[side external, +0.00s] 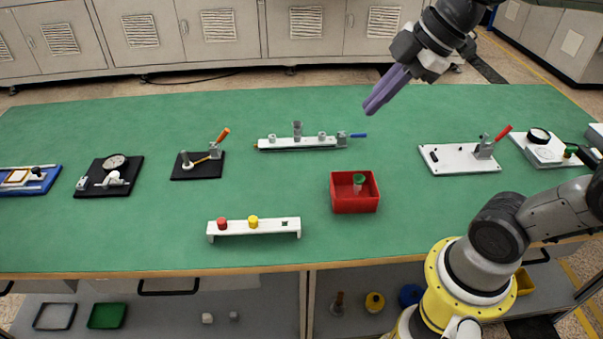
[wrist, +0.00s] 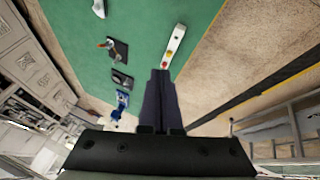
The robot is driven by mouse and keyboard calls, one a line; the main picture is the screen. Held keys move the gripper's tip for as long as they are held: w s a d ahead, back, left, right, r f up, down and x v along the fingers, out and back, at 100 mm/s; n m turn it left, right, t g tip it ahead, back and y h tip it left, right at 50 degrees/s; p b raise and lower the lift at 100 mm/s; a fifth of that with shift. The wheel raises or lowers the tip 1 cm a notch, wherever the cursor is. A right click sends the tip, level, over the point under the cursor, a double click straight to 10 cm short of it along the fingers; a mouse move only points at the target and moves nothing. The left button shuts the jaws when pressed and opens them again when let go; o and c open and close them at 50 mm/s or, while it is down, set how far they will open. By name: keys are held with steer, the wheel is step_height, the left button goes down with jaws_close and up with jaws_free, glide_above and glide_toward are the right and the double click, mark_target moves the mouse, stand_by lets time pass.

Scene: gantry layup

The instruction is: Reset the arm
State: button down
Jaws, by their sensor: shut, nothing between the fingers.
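My gripper (side external: 376,105) is in the air above the back right part of the green table (side external: 150,230) in the side view. Its two long purple-grey fingers are shut together with nothing between them and point down to the left. In the wrist view the closed fingers (wrist: 160,75) reach up the middle of the picture, and the table (wrist: 205,20) shows beyond them. My gripper is apart from everything on the table.
A red bin (side external: 354,204) holds a green-topped item (side external: 358,180). A white rack (side external: 270,233) carries a red and a yellow cap. A white fixture (side external: 300,144) stands behind, a white plate with a red-handled clamp (side external: 459,158) at right, and black fixtures (side external: 197,165) at left.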

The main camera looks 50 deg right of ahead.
steer(key=s+d+f+m+h, duration=0.1)
steer(key=s+f+m+h, duration=0.1)
steer(key=s+f+m, duration=0.4)
steer(key=shift+s+d+f+m, duration=0.3)
steer(key=shift+s+m, duration=1.3)
steer(key=shift+m, duration=1.2)
